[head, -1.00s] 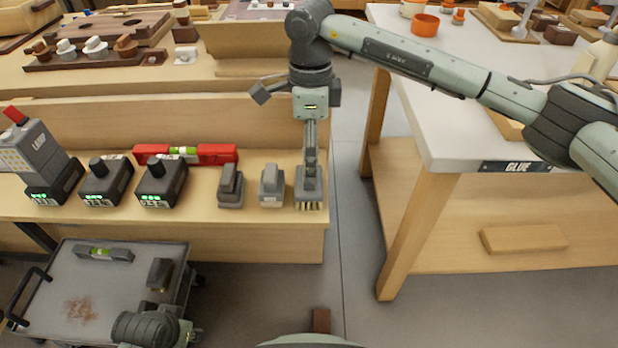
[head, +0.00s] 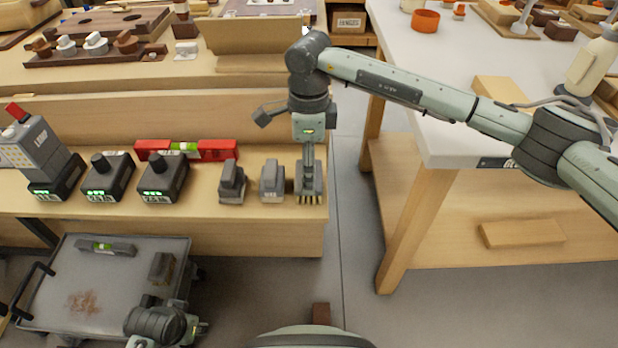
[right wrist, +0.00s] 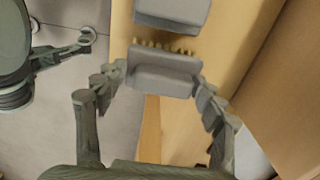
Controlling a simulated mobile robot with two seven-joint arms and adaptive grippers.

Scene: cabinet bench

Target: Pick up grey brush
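The grey brush (head: 309,186), a grey block with pale yellow bristles along its lower edge, is at the right end of the wooden bench shelf. My right gripper (head: 308,168) points down over it. In the right wrist view the brush (right wrist: 163,80) lies between the two fingertips of my right gripper (right wrist: 160,76), which meet its two opposite sides with no clear gap. I cannot tell whether its bristles rest on the shelf. Part of my left arm shows at the bottom left of the head view; its gripper's fingers are not clear.
Two grey blocks (head: 231,183) (head: 271,182) stand left of the brush, the nearer one close beside it. Batteries (head: 163,178) and a red level (head: 205,150) are farther left. A grey trolley (head: 50,300) stands below. A white-topped table (head: 410,120) is on the right.

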